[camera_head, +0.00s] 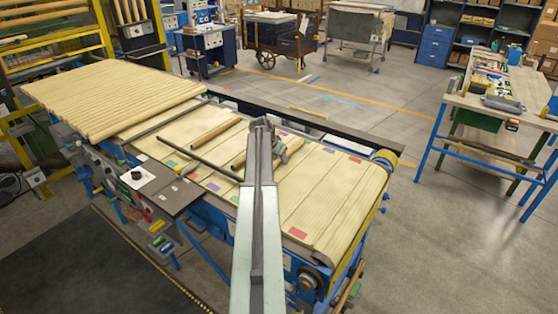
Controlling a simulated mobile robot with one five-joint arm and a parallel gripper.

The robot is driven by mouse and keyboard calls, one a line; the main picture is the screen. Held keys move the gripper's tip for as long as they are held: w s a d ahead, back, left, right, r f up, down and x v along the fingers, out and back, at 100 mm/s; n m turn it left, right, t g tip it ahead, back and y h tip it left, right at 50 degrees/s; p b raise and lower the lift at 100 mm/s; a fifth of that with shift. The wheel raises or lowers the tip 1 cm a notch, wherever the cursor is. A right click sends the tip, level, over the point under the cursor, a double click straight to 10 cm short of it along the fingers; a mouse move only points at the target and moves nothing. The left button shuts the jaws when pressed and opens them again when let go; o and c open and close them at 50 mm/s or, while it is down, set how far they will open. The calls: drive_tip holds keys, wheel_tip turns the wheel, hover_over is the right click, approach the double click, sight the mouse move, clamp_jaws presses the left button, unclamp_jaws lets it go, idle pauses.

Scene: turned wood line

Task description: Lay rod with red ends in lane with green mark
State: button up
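The lanes run side by side on the pale belt (325,190), parted by thin dark lines. A small green mark (169,163) lies at the near end of a lane on the left part of the belt. One plain wooden rod (215,132) lies along the belt left of my gripper (276,150). Another wooden rod (239,163) is partly hidden behind my arm. Red ends are too small to make out on either rod.
Other lane marks include a red one (297,233) at the near right and a blue one (213,187). A dark bar (200,158) crosses the left lanes. Several wooden rods (110,95) fill the left infeed. A workbench (500,103) stands right, across open floor.

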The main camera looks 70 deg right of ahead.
drive_tip(key=shift+o, duration=0.3)
drive_tip(key=shift+r, duration=0.2)
drive_tip(key=p+v, duration=1)
drive_tip(key=v, duration=0.2)
drive_tip(key=shift+p, duration=0.35)
